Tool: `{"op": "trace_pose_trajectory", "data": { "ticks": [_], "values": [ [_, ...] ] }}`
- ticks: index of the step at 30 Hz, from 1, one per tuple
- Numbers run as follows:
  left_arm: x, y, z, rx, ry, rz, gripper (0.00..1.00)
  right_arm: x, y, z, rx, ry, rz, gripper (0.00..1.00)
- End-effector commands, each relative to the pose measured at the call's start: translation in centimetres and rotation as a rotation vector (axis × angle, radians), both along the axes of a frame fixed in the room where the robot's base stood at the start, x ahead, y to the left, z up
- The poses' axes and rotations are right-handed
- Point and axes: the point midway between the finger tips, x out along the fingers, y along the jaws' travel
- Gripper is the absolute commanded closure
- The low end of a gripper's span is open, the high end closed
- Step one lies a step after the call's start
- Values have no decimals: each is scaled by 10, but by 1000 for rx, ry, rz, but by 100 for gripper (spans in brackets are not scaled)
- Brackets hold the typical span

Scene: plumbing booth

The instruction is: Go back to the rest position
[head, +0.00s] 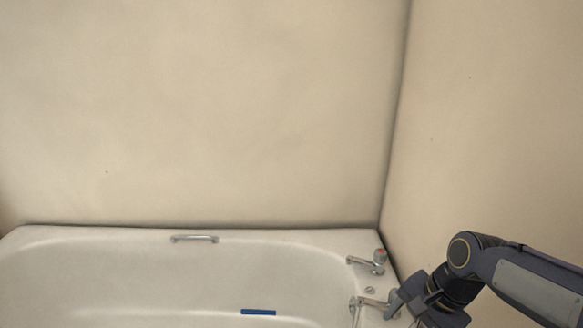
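My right gripper (396,304) is at the lower right of the head view, at the tub's right-hand end. Its fingers are beside the nearer tap (369,302), and they hide part of that tap. I cannot tell whether the fingers touch it or how wide they are apart. My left gripper is not in view.
A white bathtub (130,235) fills the lower part of the view. A metal grab handle (194,238) is on the back rim. A blue strip (258,312) lies inside. Plain walls stand behind and to the right.

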Motion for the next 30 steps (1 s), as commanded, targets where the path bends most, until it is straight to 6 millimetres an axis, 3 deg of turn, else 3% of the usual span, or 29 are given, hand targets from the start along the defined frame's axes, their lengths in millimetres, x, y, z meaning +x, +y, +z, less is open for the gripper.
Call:
{"op": "trace_pose_trajectory", "data": {
  "ticks": [6, 18, 21, 30],
  "values": [
    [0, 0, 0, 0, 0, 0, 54, -67, 14, 16, -21, -285, 348, 35],
    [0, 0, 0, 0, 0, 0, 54, -133, 39, 0, -215, -595, 765, 35],
    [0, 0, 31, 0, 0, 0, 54, -132, 39, 30, -217, -596, 776, 35],
    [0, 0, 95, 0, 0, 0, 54, -132, 39, 95, -215, -594, 774, 35]
  ]
}}
